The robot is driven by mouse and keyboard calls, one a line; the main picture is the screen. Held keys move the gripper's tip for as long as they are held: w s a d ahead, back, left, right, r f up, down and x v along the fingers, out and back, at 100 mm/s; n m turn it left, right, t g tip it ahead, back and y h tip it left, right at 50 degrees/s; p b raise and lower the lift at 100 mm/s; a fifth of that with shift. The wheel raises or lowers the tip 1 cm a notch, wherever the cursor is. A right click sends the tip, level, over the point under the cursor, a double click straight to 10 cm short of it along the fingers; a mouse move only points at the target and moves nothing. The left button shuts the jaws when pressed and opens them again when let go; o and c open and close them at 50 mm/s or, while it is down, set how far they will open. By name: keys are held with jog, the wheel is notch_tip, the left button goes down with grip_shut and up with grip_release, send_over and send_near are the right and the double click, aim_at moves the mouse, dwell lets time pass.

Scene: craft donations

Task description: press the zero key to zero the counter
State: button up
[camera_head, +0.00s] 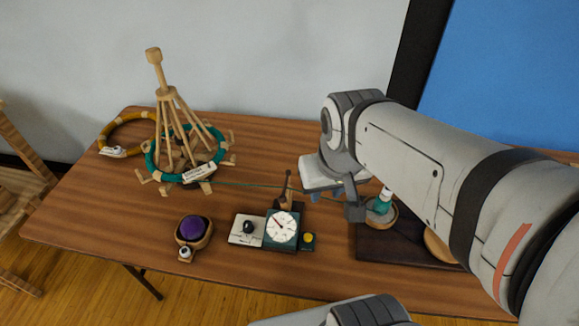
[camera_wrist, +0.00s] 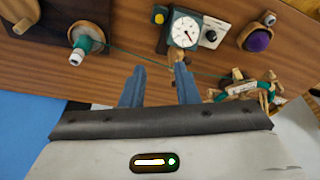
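The counter (camera_head: 281,228) is a dark teal box with a round white dial and a pointer, near the table's front middle. It also shows at the top of the wrist view (camera_wrist: 186,27). A yellow key (camera_head: 308,238) sits on a small dark block at the counter's right side; in the wrist view it is the yellow key (camera_wrist: 159,17) left of the dial. No label on it is readable. A white plate with a black knob (camera_head: 247,227) adjoins the counter's left side. My gripper (camera_wrist: 157,78) is open and empty, above the table, behind and right of the counter in the head view.
A green yarn (camera_head: 252,184) runs from a wooden yarn swift (camera_head: 173,110) past the counter to a spool (camera_head: 381,203) on a dark board (camera_head: 400,245). A purple ball in a wooden bowl (camera_head: 194,229) stands left. Bare tabletop lies in front of the swift.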

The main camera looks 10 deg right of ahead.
grip_shut()
dwell(1.3)
